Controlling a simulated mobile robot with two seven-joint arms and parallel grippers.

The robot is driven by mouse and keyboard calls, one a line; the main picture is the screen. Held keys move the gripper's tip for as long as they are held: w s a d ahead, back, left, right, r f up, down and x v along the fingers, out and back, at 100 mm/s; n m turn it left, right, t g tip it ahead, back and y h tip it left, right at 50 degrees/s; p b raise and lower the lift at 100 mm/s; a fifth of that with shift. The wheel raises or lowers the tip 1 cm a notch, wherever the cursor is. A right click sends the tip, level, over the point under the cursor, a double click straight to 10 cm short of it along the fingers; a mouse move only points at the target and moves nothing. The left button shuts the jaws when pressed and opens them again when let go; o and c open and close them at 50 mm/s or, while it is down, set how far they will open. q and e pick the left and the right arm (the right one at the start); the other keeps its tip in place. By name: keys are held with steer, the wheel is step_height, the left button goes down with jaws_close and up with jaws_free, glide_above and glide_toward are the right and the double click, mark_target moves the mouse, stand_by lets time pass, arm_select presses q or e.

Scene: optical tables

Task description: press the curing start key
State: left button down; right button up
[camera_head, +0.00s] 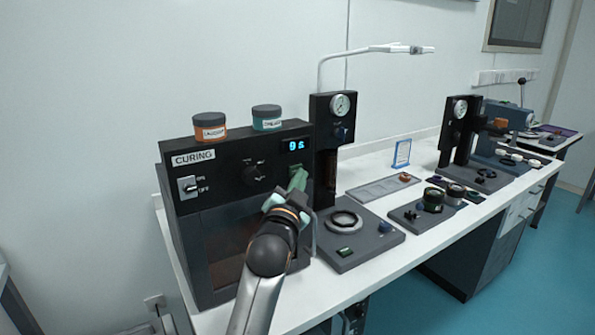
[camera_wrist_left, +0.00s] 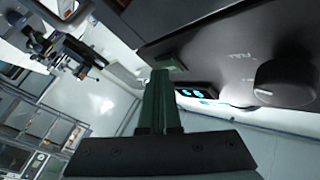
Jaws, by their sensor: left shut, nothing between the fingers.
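The curing unit (camera_head: 215,205) is a dark box labelled CURING at the left end of the table. Its front panel has an ON/OFF switch (camera_head: 188,187), a dark knob (camera_head: 257,172) and a lit blue display (camera_head: 293,145). In the left wrist view, the knob (camera_wrist_left: 287,80) and display (camera_wrist_left: 195,93) lie right of my fingers. My left gripper (camera_head: 298,178) is shut and empty, its green fingertips at the panel just below the display. In the left wrist view, the fingertips (camera_wrist_left: 160,78) overlap a small greenish key (camera_wrist_left: 172,63); I cannot tell whether they touch it.
Two lidded jars, orange-brown (camera_head: 209,127) and teal (camera_head: 267,118), stand on the unit. A gauge stand (camera_head: 333,150) is close on its right, with a base (camera_head: 352,255) in front. Further right are a tray (camera_head: 383,188) and another gauge stand (camera_head: 458,135).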

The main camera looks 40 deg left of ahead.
stand_by(0.4)
arm_select(q)
steer(key=shift+s+d, duration=0.3)
steer(key=shift+d, duration=0.4)
